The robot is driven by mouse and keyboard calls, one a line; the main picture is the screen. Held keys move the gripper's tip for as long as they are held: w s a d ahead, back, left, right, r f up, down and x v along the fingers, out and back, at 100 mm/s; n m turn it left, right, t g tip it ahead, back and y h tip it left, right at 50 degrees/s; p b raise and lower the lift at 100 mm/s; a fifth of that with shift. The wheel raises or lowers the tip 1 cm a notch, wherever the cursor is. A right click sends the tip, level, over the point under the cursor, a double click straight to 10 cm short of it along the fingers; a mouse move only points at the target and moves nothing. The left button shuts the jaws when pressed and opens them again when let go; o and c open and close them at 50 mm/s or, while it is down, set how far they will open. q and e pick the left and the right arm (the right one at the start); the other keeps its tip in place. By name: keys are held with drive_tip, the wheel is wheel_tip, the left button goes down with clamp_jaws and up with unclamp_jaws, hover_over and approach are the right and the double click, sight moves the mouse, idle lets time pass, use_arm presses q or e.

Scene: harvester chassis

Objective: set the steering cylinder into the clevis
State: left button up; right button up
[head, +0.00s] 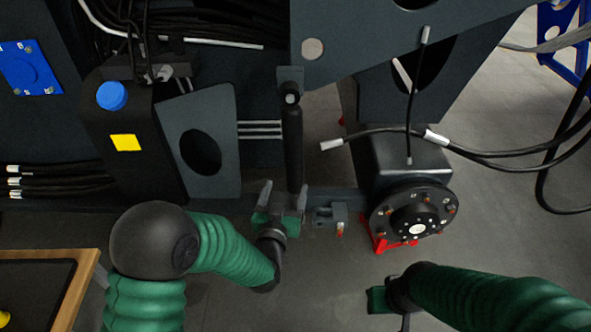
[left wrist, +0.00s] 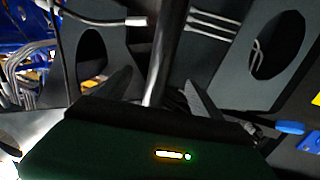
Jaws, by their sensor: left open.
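The steering cylinder (head: 292,143) is a dark rod hanging from a bracket on the chassis, its lower end between the fingers of my left gripper (head: 283,196). My left gripper is open, one finger on each side of the rod. In the left wrist view the rod (left wrist: 165,50) runs between the two spread fingers (left wrist: 158,78); contact cannot be told. A small grey block that looks like the clevis (head: 329,214) sits just right of the gripper, beside the axle beam, with an orange-red bit under it. My right gripper (head: 384,299) is at the lower right, apart from everything; its fingers are unclear.
A wheel hub (head: 415,228) with a red stand (head: 383,243) is right of the clevis. Loose black hoses (head: 470,148) cross above it. A chassis plate with an oval hole (head: 222,140) stands left of the cylinder. A wood-edged table (head: 82,285) is at lower left. The floor in front is clear.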

sight(293, 157)
use_arm(q)
drive_tip(key=shift+t, duration=0.4)
drive_tip(key=w, duration=0.5)
drive_tip(key=w+d+b, duration=0.1)
drive_tip(key=w, duration=0.4)
drive_tip(key=w+d+b, duration=0.1)
drive_tip(key=w, duration=0.4)
drive_tip(key=shift+w+d+r, duration=0.15)
drive_tip(key=shift+w, duration=0.6)
clamp_jaws()
use_arm(e)
drive_tip(key=shift+s+a+f, duration=0.15)
drive_tip(key=shift+f, duration=0.5)
drive_tip(key=shift+s+a+f, duration=0.1)
drive_tip(key=shift+a+f, duration=0.05)
drive_tip(key=shift+f, duration=0.45)
